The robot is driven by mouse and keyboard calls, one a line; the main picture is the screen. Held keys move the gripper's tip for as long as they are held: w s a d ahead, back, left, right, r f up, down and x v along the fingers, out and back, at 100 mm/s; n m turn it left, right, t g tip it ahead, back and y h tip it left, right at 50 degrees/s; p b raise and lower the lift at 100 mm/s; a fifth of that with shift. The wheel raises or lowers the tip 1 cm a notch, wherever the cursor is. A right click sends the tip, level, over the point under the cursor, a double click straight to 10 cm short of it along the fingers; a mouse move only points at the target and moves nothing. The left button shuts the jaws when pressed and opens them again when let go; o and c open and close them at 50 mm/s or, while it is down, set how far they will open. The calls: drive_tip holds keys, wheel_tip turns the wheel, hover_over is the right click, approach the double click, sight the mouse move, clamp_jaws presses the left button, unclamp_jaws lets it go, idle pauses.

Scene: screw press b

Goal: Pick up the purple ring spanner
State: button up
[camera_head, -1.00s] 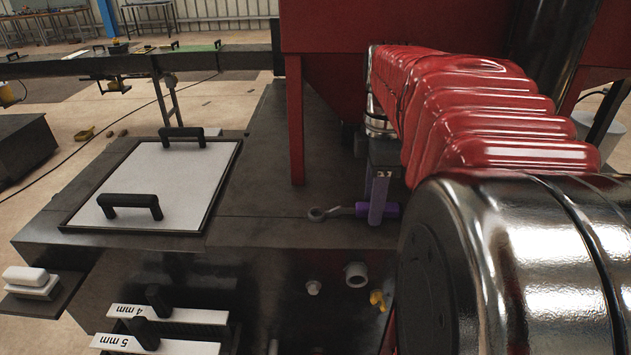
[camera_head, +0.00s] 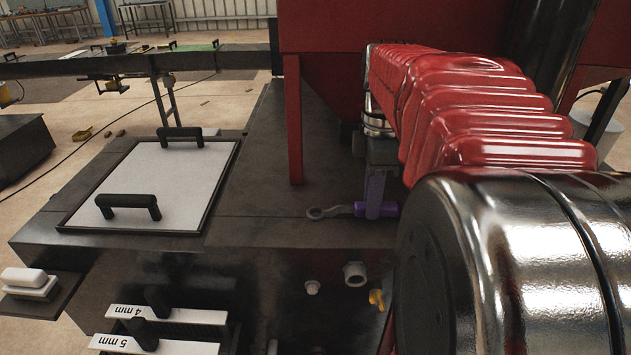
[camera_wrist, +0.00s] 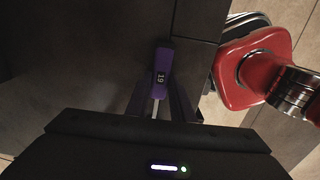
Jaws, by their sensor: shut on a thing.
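The purple ring spanner (camera_head: 331,211) shows in the head view with its grey ring end pointing left and its purple handle to the right. It is at the front part of the dark bench top, and I cannot tell whether it still touches the surface. My gripper (camera_head: 375,208) points down with its purple fingers across the spanner's handle and is shut on it. In the wrist view the purple handle (camera_wrist: 162,75), marked 19, runs between my gripper's fingers (camera_wrist: 163,103). The ring end is hidden in that view.
A white plate (camera_head: 160,180) with two black handles lies on the bench (camera_head: 262,205) to the left. A red post (camera_head: 293,125) stands behind the spanner. Plates marked 4 mm (camera_head: 180,316) and 5 mm (camera_head: 165,346) are at the front. Bare bench lies between plate and spanner.

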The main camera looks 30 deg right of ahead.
clamp_jaws()
wheel_tip(320, 180, up, 10)
idle(0.6)
drive_tip(key=shift+s, duration=0.1)
idle(1.0)
